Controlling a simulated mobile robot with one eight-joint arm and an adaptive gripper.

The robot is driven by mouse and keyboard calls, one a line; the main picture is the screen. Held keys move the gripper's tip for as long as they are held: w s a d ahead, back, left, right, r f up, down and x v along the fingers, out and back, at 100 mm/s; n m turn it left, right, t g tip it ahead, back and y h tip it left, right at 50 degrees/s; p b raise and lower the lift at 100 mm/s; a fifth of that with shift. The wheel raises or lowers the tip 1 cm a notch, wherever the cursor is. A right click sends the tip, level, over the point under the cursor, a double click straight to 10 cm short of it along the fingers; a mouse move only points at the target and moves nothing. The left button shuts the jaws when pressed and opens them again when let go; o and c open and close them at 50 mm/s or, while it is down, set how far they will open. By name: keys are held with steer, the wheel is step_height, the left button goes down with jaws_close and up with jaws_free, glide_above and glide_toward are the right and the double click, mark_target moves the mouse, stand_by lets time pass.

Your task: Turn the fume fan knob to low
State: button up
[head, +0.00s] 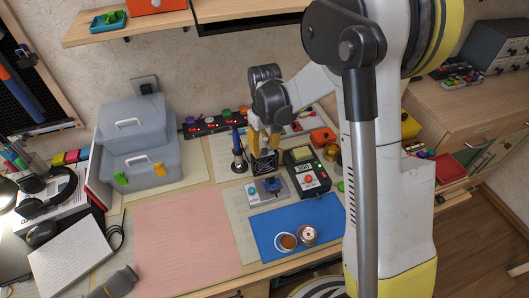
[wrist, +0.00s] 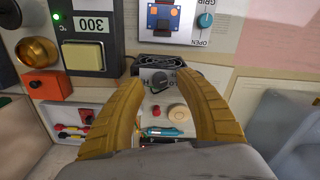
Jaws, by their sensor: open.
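The fume fan (head: 264,163) is a small black box with a grille, standing on the bench below my gripper (head: 264,135). In the wrist view its dark top edge (wrist: 160,62) shows just beyond the fingertips. A round dark grey knob (wrist: 159,79) on its face shows between the fingertips of my gripper (wrist: 161,77). My gripper is open, with one yellow finger on each side of the knob. I cannot tell whether the fingers touch it. Any low mark and the knob's pointer are too small to read.
A soldering station (head: 307,172) with a 300 display stands right of the fan. The pink mat (head: 187,235) is clear.

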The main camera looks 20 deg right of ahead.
steer(key=shift+f, duration=0.45)
jaws_close()
steer(key=shift+m, duration=0.4)
steer(key=m, duration=0.5)
steer(key=shift+m, duration=0.3)
steer(key=m, duration=0.5)
steer(key=shift+m, duration=0.3)
